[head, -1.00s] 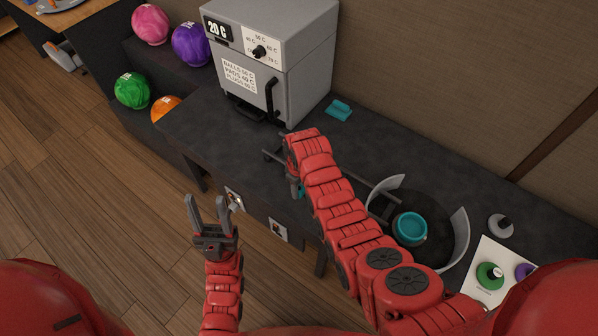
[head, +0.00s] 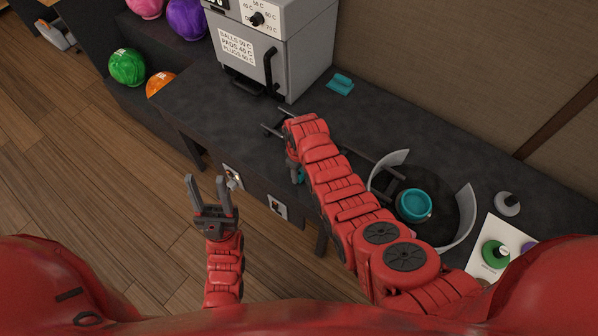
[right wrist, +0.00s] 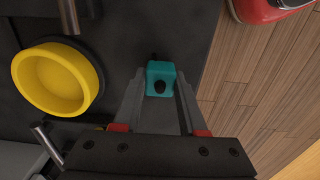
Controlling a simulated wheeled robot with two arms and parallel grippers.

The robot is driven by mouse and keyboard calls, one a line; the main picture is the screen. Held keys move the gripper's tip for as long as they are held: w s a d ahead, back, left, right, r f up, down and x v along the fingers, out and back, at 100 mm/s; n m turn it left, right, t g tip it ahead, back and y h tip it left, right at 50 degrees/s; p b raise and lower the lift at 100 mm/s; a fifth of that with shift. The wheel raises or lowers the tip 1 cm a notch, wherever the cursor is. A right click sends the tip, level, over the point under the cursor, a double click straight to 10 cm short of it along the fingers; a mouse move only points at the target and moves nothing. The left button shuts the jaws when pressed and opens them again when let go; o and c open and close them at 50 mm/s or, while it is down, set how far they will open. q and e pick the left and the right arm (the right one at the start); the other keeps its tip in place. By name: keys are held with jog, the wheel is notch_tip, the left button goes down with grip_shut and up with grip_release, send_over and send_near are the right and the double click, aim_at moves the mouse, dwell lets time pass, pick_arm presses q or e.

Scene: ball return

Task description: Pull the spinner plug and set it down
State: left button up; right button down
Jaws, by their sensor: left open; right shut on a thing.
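In the right wrist view my right gripper (right wrist: 160,95) is shut on a small teal block (right wrist: 160,72) with dark knobs. In the head view only a sliver of this block (head: 301,176) shows beside my right gripper (head: 296,172), near the table's front edge. I cannot tell whether it is the spinner plug. My left gripper (head: 208,182) is open and empty, over the floor in front of the table. A black round turntable (head: 440,190) with curved grey walls holds a teal round cup (head: 414,204). My right arm hides part of the table.
A yellow round dish (right wrist: 58,78) lies left of my right gripper in the wrist view. A grey heater box (head: 290,60) stands at the back. A teal piece (head: 341,84) lies beside it. A grey knob (head: 507,203) and a white card (head: 484,262) with a green disc (head: 495,253) are right.

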jog(key=shift+f+b, duration=0.5)
jog(key=shift+f, duration=0.05)
jog(key=shift+c, duration=1.9)
grip_release()
jog(key=shift+r, duration=0.2)
notch_tip(320, 180, up, 8)
jog(key=shift+r+b, duration=0.25)
jog(key=shift+b, duration=0.4)
notch_tip(320, 180, up, 9)
jog(key=p, duration=0.6)
jog(key=shift+f+p, duration=0.15)
jog(key=shift+p, duration=0.15)
